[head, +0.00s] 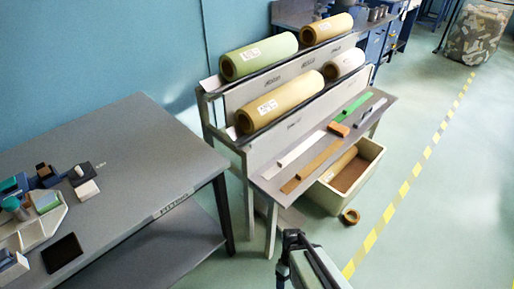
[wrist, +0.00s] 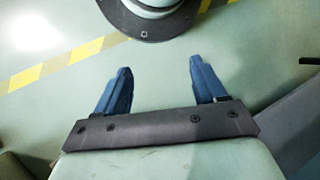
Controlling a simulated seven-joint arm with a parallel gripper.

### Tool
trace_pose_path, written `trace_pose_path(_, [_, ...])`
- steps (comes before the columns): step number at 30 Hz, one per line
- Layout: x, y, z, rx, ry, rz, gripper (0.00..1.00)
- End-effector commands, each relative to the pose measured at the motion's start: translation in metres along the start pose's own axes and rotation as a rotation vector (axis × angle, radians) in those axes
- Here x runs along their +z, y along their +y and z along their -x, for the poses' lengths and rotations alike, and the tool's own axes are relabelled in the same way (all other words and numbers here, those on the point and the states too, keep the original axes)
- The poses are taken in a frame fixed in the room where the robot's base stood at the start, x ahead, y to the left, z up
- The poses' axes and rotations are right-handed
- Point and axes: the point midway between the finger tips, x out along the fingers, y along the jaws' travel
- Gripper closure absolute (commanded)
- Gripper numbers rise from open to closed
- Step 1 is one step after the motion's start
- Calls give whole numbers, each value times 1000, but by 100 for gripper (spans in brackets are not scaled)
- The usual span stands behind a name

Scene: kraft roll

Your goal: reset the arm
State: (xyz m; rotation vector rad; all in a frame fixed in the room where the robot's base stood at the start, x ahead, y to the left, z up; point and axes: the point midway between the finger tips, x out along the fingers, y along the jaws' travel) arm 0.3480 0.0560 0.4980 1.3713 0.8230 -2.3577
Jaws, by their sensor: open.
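My gripper (wrist: 160,66) shows in the wrist view with its two blue fingers spread wide apart. Nothing is between them. Below the fingers I see the green floor and the round dark base plate of my own body. In the head view, part of my arm shows at the bottom centre, low in front of the roll stand and clear of it. I cannot make out the fingers there.
A stand (head: 257,158) holds a green roll (head: 259,56) and several brown rolls. A cream bin (head: 328,195) sits under its shelf, with a brown ring (head: 350,217) on the floor beside it. A grey table (head: 140,150) is at left.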

Motion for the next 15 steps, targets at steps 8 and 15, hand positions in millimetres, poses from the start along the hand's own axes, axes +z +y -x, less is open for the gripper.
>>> trace_pose_path(8, [48, 14, -66, 1, -45, -403, 29])
trace_pose_path(15, [73, 16, -98, 8, -68, -613, 29])
